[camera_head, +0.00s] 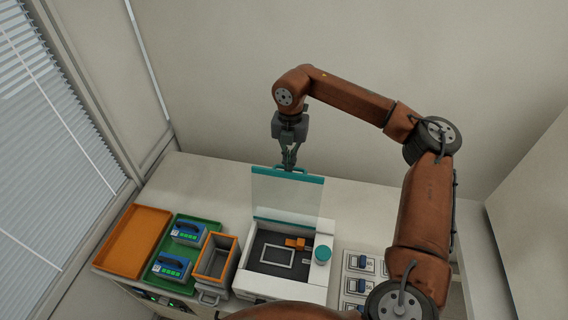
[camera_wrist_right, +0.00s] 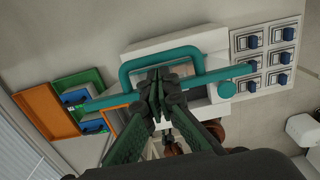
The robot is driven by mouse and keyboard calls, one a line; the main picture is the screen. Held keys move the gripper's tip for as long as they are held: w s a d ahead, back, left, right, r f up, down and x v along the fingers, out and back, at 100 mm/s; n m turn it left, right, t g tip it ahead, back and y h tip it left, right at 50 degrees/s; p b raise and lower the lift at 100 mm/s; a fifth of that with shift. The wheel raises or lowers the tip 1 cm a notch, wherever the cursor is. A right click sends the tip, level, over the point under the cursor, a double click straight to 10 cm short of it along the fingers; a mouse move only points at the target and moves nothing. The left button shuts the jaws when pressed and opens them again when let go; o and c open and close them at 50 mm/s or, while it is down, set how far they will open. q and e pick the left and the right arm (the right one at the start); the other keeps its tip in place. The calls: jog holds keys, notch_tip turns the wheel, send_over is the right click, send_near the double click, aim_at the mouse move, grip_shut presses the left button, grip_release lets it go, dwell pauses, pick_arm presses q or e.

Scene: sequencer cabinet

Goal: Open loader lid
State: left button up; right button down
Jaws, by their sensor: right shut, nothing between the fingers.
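The loader (camera_head: 315,292) is a white box with a dark inside, where a pale rectangular frame and an orange part show. Its lid (camera_head: 280,197) is a clear panel with a teal top edge, standing raised at the back of the box. A teal loop handle (camera_wrist_right: 125,76) shows on that edge in the right wrist view. My right gripper (camera_head: 289,164) points down at the lid's top edge, by the handle. Its fingers (camera_wrist_right: 157,92) are together with nothing between them; whether they touch the handle is unclear. My left gripper is out of view.
Left of the loader stand an orange-rimmed bin (camera_head: 232,270), a green tray (camera_head: 207,224) with two blue-grey devices, and an orange tray (camera_head: 133,246). A teal knob (camera_head: 322,254) sits at the loader's right. Blue switches on white plates (camera_head: 373,263) lie farther right. A wall rises behind.

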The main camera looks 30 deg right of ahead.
jog(key=r, duration=0.1)
jog(key=s+a+r+p, duration=0.1)
jog(key=p, duration=0.1)
jog(key=shift+s+a+r, duration=0.15)
jog(key=shift+a+r, duration=0.1)
jog(key=shift+r, duration=0.15)
pick_arm(q)
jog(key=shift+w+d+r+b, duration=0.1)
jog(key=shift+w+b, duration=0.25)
jog(key=shift+b, duration=0.55)
pick_arm(e)
notch_tip(320, 180, up, 10)
